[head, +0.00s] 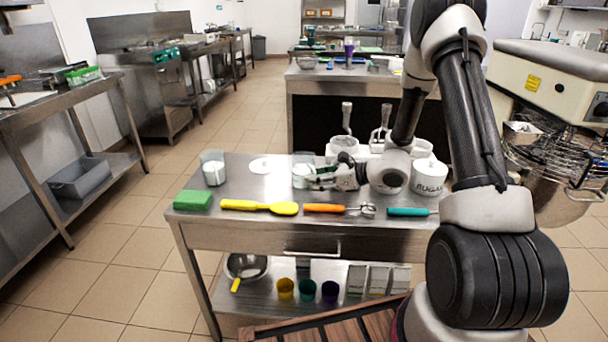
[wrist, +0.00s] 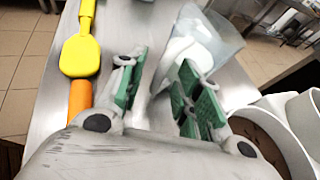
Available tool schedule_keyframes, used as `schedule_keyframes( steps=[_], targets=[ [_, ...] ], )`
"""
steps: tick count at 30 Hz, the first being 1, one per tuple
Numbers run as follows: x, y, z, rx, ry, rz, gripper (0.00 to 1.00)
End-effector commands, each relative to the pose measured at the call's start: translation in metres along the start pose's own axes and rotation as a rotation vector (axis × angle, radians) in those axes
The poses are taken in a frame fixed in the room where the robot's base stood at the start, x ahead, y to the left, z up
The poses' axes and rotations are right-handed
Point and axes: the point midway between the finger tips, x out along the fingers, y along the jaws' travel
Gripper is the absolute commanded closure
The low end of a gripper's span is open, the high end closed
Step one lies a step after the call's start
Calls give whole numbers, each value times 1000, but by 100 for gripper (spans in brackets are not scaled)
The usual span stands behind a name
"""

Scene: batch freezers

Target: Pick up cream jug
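A clear jug with white contents (head: 302,163) stands on the steel worktable, just left of my gripper (head: 318,179). In the wrist view a clear jug with white contents (wrist: 213,38) lies ahead of the fingers, toward the right one. My gripper (wrist: 162,78) is low over the table, its green-padded fingers spread with bare table between them. The right finger overlaps the jug in the picture; I cannot tell whether they touch. A second clear vessel with white contents (head: 213,170) stands at the table's left. No label shows which is the cream jug.
A green block (head: 193,200), a yellow spatula (head: 258,207), an orange-handled scoop (head: 338,209) and a teal-handled tool (head: 408,212) line the front edge. A white dish (head: 262,165) is behind. A sugar canister (head: 428,177) and other white containers crowd the right.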

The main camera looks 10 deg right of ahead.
Motion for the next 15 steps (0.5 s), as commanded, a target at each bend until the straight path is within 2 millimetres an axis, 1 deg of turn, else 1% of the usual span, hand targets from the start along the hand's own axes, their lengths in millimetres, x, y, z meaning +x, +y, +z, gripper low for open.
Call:
schedule_keyframes(
  steps=[1, 4, 5, 15],
  targets=[
    [0, 0, 0, 0, 0, 0, 79],
    [0, 0, 0, 0, 0, 0, 97],
    [0, 0, 0, 0, 0, 0, 100],
    [0, 0, 0, -1, -1, 0, 100]
  ],
)
